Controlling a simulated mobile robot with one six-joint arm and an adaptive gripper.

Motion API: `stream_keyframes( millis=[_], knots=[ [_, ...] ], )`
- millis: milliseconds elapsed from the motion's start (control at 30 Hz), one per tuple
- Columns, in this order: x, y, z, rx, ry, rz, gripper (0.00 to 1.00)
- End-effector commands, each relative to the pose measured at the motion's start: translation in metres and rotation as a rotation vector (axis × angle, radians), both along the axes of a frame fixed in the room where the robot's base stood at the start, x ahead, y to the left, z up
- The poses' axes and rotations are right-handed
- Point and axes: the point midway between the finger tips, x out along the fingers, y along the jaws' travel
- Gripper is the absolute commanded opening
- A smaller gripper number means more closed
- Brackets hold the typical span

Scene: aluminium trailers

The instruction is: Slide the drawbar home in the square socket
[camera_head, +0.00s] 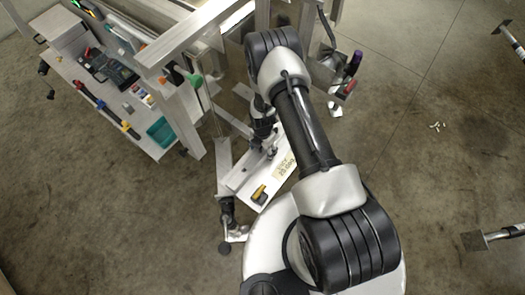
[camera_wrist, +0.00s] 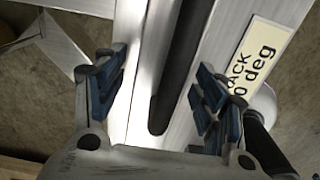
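My gripper (camera_wrist: 158,82) shows in the wrist view with its two blue-padded fingers wide apart. A bright aluminium bar (camera_wrist: 137,90) with a long dark strip (camera_wrist: 180,75) runs between and beyond the fingers. I cannot tell whether this bar is the drawbar, and no finger is clearly pressed on it. A pale plate with a printed label (camera_wrist: 262,62) lies to the right; only part of the lettering is legible. In the head view the labelled piece (camera_head: 285,167) lies below my arm, which hides part of it. I cannot make out the square socket.
An aluminium trailer frame (camera_head: 185,45) stands at the upper left. A tool-covered bench (camera_head: 105,95) is beside it. A dark-footed post (camera_head: 226,215) stands left of the labelled piece, near a yellow-and-black item (camera_head: 259,194). Floor at right is mostly open, with metal parts (camera_head: 490,237) at the edge.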

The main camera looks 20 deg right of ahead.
Motion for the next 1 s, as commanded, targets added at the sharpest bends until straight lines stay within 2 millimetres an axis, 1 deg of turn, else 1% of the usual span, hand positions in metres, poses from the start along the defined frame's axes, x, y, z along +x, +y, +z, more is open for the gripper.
stream_keyframes(
  millis=[33, 67, 900, 933, 1000],
  knots=[
    [-0.0001, 0.0, 0.0001, 0.0, 0.0, 0.0, 0.6],
    [-0.0002, 0.0, 0.0001, 0.0, 0.0, 0.0, 0.58],
    [-0.0006, -0.0001, 0.0001, 0.0, 0.001, 0.0, 0.02],
    [-0.0006, -0.0001, 0.0001, 0.0, 0.001, 0.0, 0.0],
    [-0.0006, -0.0001, 0.0001, 0.0, 0.001, 0.0, 0.0]
  ],
)
